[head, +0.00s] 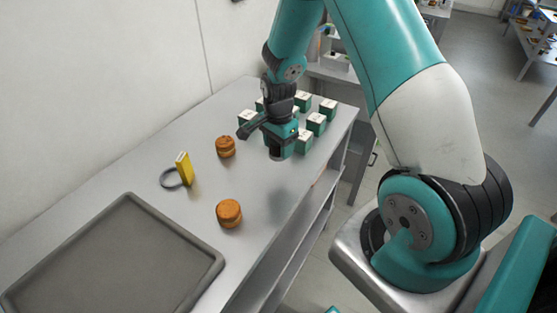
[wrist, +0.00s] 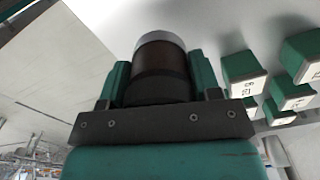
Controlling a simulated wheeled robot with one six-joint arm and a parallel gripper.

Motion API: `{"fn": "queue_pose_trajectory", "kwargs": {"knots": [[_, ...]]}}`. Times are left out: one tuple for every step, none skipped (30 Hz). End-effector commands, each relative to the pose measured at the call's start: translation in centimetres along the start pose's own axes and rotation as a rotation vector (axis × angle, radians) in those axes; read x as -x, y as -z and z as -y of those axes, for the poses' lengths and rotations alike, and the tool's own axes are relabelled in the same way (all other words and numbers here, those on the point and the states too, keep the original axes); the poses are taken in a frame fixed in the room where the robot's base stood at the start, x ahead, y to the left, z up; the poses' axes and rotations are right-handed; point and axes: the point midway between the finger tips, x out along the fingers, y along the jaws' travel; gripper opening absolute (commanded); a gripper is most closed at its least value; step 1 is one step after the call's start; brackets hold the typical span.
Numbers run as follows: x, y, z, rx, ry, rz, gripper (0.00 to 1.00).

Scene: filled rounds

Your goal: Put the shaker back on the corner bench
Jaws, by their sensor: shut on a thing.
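My gripper (head: 279,152) is over the far right part of a grey metal bench (head: 200,197), near its right edge. In the wrist view the gripper (wrist: 160,72) is shut on the shaker (wrist: 161,57), a dark brown cylinder with a grey metal cap, one teal finger on each side. In the head view the shaker is mostly hidden by the gripper. The gripper appears raised above the bench top. I cannot tell from the frames whether this is the corner bench.
Several teal boxes with white labelled tops (head: 316,123) stand just beyond my gripper; they also show at right in the wrist view (wrist: 242,74). Two orange-brown round stacks (head: 229,213), a yellow block (head: 184,168), a dark ring (head: 170,179) and a grey tray (head: 115,262) are nearer.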

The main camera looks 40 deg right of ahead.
Motion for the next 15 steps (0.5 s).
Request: {"fn": "queue_pose_trajectory", "kwargs": {"knots": [[-0.9, 0.0, -0.1, 0.0, -0.004, 0.001, 0.31], [-1.5, 0.0, -0.1, 0.0, -0.004, 0.001, 0.31], [-2.0, 0.0, 0.0, 0.001, -0.002, 0.0, 0.31], [-2.4, 0.0, 0.0, 0.001, -0.001, 0.0, 0.31], [-2.6, 0.0, 0.0, 0.001, 0.0, 0.0, 0.31], [-2.9, 0.0, 0.0, 0.001, 0.0, 0.0, 0.31], [-3.1, 0.0, 0.0, 0.001, 0.0, 0.0, 0.31], [-3.4, 0.0, 0.0, 0.001, 0.0, 0.0, 0.31], [-3.9, 0.0, 0.0, 0.001, -0.002, 0.001, 0.31], [-4.3, 0.0, -0.1, 0.001, -0.003, 0.001, 0.31], [-4.8, 0.0, 0.0, 0.001, -0.002, 0.001, 0.31], [-5.4, 0.0, 0.0, 0.001, -0.002, 0.001, 0.31], [-5.8, 0.0, 0.0, 0.001, -0.003, 0.001, 0.31], [-6.2, 0.0, 0.0, 0.001, -0.001, 0.0, 0.31], [-6.5, 0.0, 0.0, 0.001, 0.0, 0.0, 0.31]]}}
